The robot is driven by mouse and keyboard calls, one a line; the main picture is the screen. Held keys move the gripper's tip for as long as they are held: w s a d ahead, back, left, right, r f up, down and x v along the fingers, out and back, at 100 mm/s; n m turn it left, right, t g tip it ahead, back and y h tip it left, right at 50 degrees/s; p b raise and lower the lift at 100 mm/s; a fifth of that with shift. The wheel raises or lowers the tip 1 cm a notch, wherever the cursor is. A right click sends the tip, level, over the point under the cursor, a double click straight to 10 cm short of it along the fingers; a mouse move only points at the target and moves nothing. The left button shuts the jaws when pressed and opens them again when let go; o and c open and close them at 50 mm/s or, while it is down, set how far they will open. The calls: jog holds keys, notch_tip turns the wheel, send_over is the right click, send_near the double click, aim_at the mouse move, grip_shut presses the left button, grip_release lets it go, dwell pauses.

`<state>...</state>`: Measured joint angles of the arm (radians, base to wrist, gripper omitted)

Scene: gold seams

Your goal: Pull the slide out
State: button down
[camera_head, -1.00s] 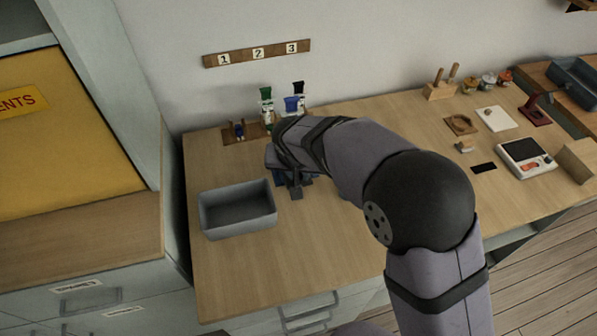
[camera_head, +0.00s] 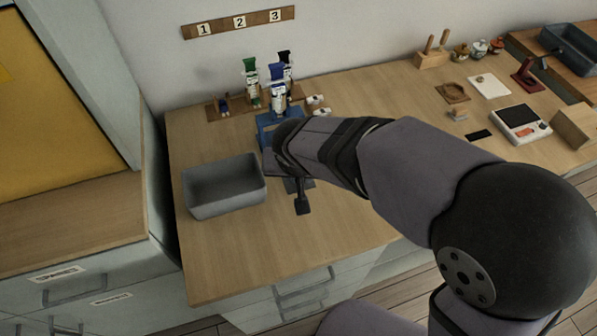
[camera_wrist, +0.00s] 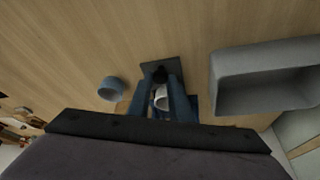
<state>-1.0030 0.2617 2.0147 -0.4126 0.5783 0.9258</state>
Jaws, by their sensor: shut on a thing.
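A blue holder (camera_head: 266,128) stands on the bench with a blue-capped tube (camera_head: 277,92) upright at it. My gripper (camera_wrist: 162,84) is shut, in front of the holder. Its bluish fingers close around a dark knob or stem on a flat dark plate (camera_wrist: 150,67), apparently the slide's end. The plate also shows in the head view (camera_head: 303,205), sticking out toward the front of the bench. A white part (camera_wrist: 161,98) shows between the fingers; I cannot tell what it is. My arm hides most of the slide and the grip in the head view.
A grey bin (camera_head: 224,187) stands close to the left; its side also shows in the wrist view (camera_wrist: 262,57). Green-capped and black-capped tubes stand behind. A small blue-grey round object (camera_wrist: 111,88) lies beside my gripper. The bench front is clear.

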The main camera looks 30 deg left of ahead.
jog(key=c, duration=1.6)
grip_release()
jog(key=shift+r, duration=0.1)
jog(key=v, duration=0.7)
jog(key=shift+r, duration=0.1)
